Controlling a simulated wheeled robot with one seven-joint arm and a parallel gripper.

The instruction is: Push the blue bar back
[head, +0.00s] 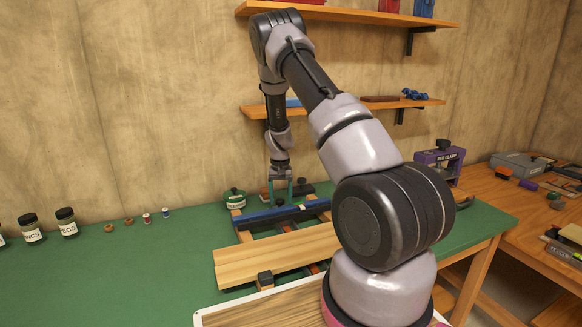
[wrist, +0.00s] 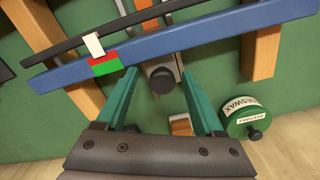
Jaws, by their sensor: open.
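The blue bar (head: 262,216) lies across wooden rails on the green bench in the head view. It crosses the upper part of the wrist view on a slant (wrist: 215,40), with a red and green patch (wrist: 106,65) on it. A white marker (wrist: 94,45) touches or overhangs that patch. My gripper (head: 281,194) is open, pointing down at the wall side of the bar. In the wrist view its teal fingertips (wrist: 158,80) are apart, close to the bar's edge; contact is unclear. A dark knob-like part (wrist: 162,79) shows between them.
A thin black bar (wrist: 150,25) runs along the blue bar's other side. A green beeswax tin (wrist: 244,117) stands near the gripper, also visible in the head view (head: 234,198). A wooden board (head: 270,260) lies in front.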

